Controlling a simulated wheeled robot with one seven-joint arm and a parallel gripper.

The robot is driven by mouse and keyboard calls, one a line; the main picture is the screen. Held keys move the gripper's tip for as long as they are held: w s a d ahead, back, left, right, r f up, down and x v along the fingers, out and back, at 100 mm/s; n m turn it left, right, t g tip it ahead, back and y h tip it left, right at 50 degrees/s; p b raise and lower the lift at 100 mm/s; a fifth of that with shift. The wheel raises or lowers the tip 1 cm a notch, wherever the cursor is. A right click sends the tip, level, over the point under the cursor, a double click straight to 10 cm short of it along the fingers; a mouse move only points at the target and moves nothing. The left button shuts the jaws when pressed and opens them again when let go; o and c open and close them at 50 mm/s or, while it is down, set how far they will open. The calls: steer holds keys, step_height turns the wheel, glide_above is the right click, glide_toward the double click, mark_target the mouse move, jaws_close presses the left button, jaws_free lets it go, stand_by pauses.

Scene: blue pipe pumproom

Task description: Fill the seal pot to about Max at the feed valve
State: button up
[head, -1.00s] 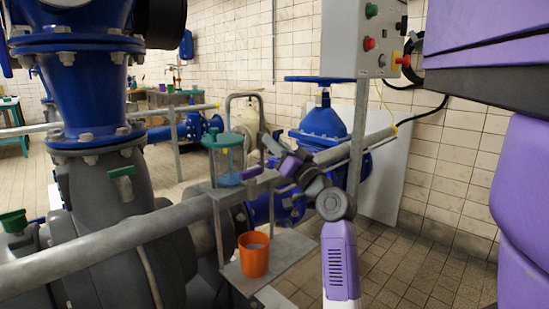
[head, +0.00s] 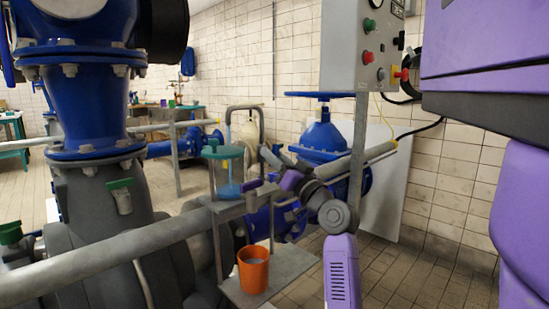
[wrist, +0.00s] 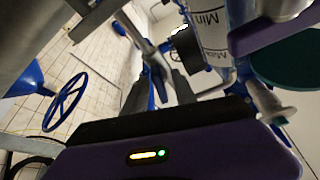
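The seal pot (head: 224,172) is a clear cylinder with a teal lid on a grey stand. Bluish water shows low in it. A grey curved feed pipe (head: 245,107) arches over it, and a thin pale-blue stream shows below its spout. The wrist view shows the pot's scale (wrist: 212,38) upside down with Min and Max marks; the water level is unclear there. My gripper (head: 257,188) is beside the pot, right of it. In the wrist view its dark fingers (wrist: 158,92) are apart, with something blue between or behind them; contact is unclear. The feed valve's handle is not clearly visible.
An orange bucket (head: 253,270) stands on the lower shelf (head: 285,265). A long grey pipe (head: 110,258) crosses in front. A blue handwheel valve (head: 320,132) and control box (head: 362,50) stand behind my arm. Floor at right is open.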

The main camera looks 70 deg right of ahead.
steer(key=p+v, duration=0.1)
steer(key=v, duration=0.7)
steer(key=shift+d, duration=0.1)
stand_by(7.1)
